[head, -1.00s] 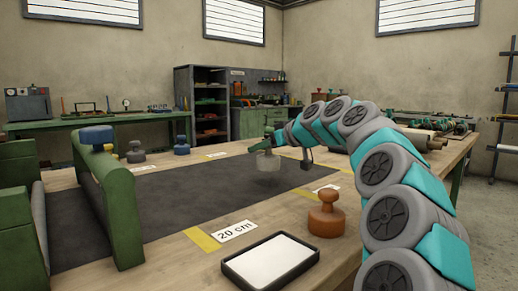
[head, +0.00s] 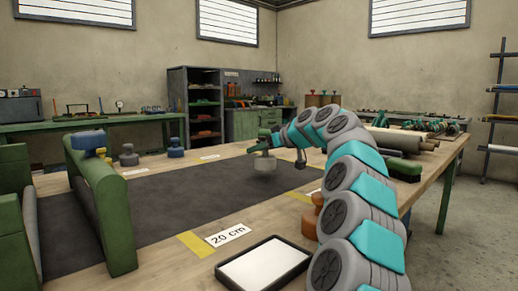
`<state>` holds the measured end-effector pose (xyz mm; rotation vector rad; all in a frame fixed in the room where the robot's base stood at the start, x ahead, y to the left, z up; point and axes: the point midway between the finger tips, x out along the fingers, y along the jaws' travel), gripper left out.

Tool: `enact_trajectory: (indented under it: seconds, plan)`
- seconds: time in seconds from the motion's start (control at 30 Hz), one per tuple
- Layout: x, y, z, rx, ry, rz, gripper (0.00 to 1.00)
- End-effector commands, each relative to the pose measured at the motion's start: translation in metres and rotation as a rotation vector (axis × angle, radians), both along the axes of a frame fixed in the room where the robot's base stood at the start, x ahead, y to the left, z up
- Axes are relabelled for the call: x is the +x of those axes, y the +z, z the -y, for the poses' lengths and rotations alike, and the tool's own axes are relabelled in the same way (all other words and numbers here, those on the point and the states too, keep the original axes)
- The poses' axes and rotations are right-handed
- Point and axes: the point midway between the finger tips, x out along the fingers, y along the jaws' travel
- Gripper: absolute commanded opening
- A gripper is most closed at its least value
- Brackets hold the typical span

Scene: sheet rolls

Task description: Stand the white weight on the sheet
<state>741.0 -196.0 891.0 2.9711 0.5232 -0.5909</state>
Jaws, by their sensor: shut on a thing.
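The weight is over the far right part of the dark grey sheet (head: 165,210), close to the sheet's right edge. A dim shadow lies on the sheet below it; I cannot tell whether its base touches. The sheet lies flat on the wooden table, running out from the green roll stand (head: 105,200) at the left.
An orange weight (head: 309,221) is partly hidden behind my arm. A black-rimmed tray (head: 228,277) sits at the front, near a "20 cm" label (head: 228,235) and yellow tape. A blue-topped (head: 175,146) and a grey weight (head: 129,157) stand beyond the sheet. The sheet's middle is clear.

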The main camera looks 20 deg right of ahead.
Motion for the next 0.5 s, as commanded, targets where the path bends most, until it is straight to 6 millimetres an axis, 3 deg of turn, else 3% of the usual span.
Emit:
enact_trajectory:
  seconds: [0.3, 0.5]
  plan:
    - [-0.001, -0.026, -0.001, 0.002, 0.001, -0.001, 0.00]
    - [-0.001, -0.030, 0.001, 0.000, -0.003, 0.004, 0.00]
